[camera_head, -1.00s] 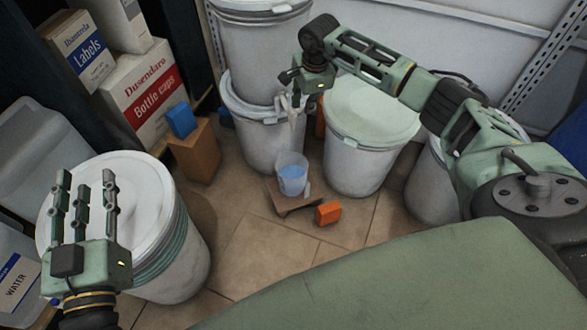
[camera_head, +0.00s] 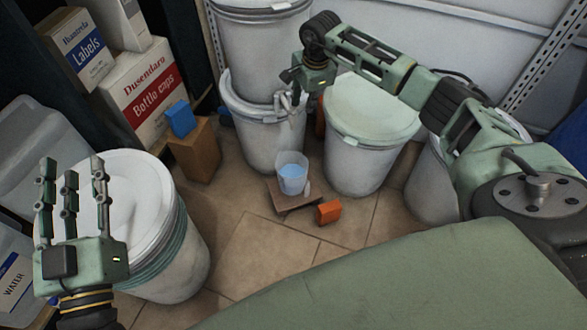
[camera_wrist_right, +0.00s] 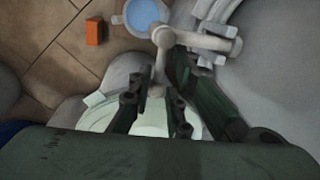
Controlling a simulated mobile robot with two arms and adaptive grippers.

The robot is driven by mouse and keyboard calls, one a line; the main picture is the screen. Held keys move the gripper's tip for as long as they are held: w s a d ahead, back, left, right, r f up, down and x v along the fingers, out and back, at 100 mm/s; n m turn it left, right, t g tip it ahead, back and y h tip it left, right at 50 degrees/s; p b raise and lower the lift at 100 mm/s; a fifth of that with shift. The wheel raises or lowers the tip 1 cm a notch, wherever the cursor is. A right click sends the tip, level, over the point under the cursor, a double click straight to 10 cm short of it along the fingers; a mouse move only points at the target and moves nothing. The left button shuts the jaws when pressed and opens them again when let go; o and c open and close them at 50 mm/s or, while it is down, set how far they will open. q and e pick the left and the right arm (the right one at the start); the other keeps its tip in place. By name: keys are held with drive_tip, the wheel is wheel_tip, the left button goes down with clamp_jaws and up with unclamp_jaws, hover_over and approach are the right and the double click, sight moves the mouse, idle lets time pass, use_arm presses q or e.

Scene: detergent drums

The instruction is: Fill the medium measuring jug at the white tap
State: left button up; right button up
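A clear measuring jug (camera_head: 292,174) with blue-looking liquid in it stands upright on a small brown stand (camera_head: 291,203). It also shows from above in the right wrist view (camera_wrist_right: 146,14). The white tap (camera_wrist_right: 180,40) reaches out over the jug's edge in the wrist view; its stem points down between my fingers. My right gripper (camera_wrist_right: 157,95) has its fingers apart around that stem; whether they touch it I cannot tell. In the head view this gripper (camera_head: 288,102) is above the jug, against the lower stacked drum (camera_head: 262,135). My left gripper (camera_head: 72,172) is open and empty, in front of a white drum.
An orange block (camera_head: 329,212) lies on the tiles right of the stand. A pale-lidded drum (camera_head: 362,150) stands right of the jug. A brown box (camera_head: 197,150) with a blue block (camera_head: 180,118) stands left. Floor in front of the stand is clear.

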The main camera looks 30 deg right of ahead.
drive_tip(key=o, duration=0.5)
drive_tip(key=shift+d, duration=0.2)
drive_tip(key=shift+c, duration=0.2)
drive_tip(key=shift+w+a, duration=0.1)
drive_tip(key=shift+w, duration=0.15)
drive_tip(key=o, duration=0.4)
